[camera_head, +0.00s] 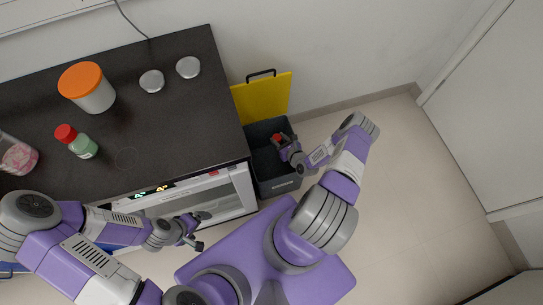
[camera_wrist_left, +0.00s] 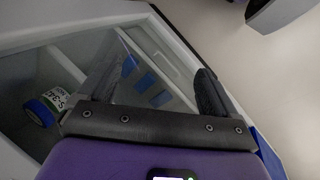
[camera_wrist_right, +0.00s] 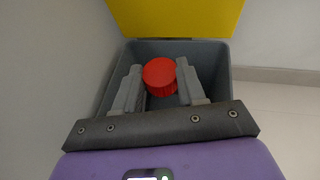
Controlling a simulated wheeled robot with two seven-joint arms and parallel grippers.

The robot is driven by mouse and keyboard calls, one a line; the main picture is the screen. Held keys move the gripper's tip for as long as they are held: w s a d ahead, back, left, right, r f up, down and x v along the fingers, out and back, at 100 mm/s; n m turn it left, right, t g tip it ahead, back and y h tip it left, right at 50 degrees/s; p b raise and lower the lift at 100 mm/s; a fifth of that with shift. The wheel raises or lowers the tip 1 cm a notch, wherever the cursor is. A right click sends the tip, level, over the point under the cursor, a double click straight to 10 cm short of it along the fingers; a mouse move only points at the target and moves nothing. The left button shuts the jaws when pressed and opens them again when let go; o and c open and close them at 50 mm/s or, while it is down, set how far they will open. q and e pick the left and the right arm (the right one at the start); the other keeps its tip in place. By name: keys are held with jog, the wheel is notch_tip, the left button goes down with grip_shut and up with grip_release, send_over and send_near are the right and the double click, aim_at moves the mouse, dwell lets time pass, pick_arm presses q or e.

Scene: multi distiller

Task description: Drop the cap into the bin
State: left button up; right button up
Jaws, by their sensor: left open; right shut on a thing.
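A red cap (camera_wrist_right: 160,74) is held between the fingertips of my right gripper (camera_wrist_right: 156,82), over the opening of the grey bin (camera_wrist_right: 215,62). In the head view the red cap (camera_head: 278,137) shows at the tip of my right gripper (camera_head: 282,145), above the bin (camera_head: 278,185). The bin's yellow lid (camera_head: 264,98) stands open at the back. My left gripper (camera_head: 194,232) is open and empty in front of the glass-door fridge under the counter. In the left wrist view, my left gripper's fingers (camera_wrist_left: 165,75) are spread.
The dark counter (camera_head: 190,125) carries an orange-lidded jar (camera_head: 90,90), a green bottle with a red top (camera_head: 78,142), a jar of pink contents (camera_head: 15,157) and two silver discs (camera_head: 152,81). The fridge (camera_head: 210,190) is below. The floor at right is clear.

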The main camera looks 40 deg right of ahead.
notch_tip(320, 180, down, 4)
jog(key=shift+r+b, duration=0.25)
jog(key=shift+b, duration=0.65)
jog(key=o, duration=1.1)
jog(key=shift+s+r, duration=0.1)
jog(key=p+v, duration=0.2)
jog(key=v, duration=0.5)
jog(key=shift+s+r, duration=0.1)
